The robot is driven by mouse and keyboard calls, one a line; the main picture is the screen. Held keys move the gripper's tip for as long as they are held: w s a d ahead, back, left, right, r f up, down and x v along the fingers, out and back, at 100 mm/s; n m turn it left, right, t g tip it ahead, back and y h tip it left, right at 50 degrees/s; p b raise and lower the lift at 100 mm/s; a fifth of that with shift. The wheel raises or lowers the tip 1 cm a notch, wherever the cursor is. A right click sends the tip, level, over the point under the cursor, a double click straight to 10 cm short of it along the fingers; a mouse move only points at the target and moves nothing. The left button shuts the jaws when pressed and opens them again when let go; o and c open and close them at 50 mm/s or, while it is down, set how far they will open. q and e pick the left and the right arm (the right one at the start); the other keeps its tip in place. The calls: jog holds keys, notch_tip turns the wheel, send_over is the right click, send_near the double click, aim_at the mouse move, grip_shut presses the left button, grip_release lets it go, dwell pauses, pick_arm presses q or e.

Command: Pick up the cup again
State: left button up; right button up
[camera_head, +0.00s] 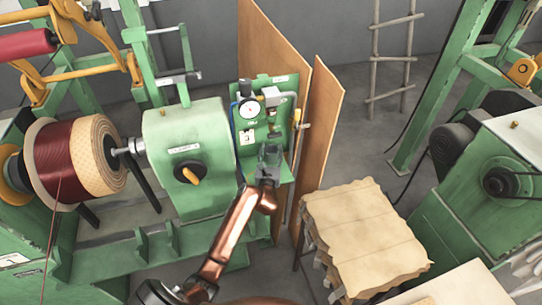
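I cannot make out a cup for certain in the head view. My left gripper (269,153) is dark grey, at the end of my copper-coloured arm. It is in front of the small green stand (284,108) and its ledge. The gripper is small and dark here, so I cannot tell whether its fingers are open or shut, or whether it holds anything. A small pale grey block-like item (272,96) shows on the stand just above the gripper. My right gripper is not in view.
A green winding machine (190,158) with a maroon wire coil (60,158) stands left. Brown boards (322,125) rise behind and right of the stand. A stack of tan sheets (362,235) is at lower right, before another green machine (470,190). A ladder (393,50) leans behind.

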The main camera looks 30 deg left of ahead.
pick_arm(q)
jog(key=c, duration=0.6)
